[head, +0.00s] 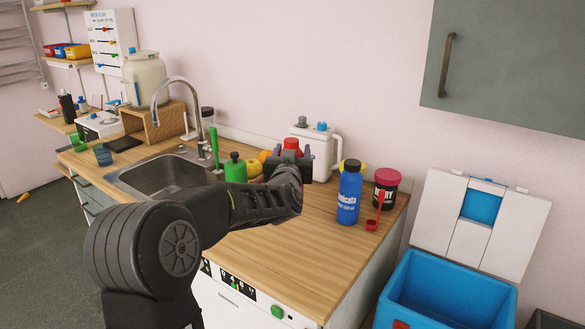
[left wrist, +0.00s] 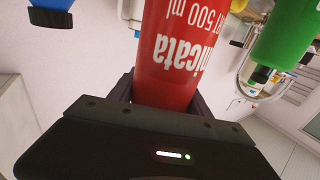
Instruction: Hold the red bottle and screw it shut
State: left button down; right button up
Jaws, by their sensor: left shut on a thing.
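The red bottle (left wrist: 170,50) with white lettering fills the middle of the left wrist view, where it appears upside down. My left gripper (left wrist: 163,98) is shut on it, one finger on each side. In the head view only a red part of the bottle (head: 291,144) shows above my left gripper (head: 289,160), over the back of the counter. The rest is hidden behind my gripper and wrist. I cannot tell whether a cap sits on it. My right gripper is in neither view.
A green bottle (head: 235,170) and yellow things stand left of my gripper, near the sink (head: 165,176). A blue bottle (head: 349,195), a dark jar (head: 385,186) and a red scoop (head: 372,224) stand to the right. The wooden counter (head: 290,260) is clear in front.

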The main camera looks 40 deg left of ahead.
pick_arm(q)
jog(key=shift+r, duration=0.65)
dwell(0.4)
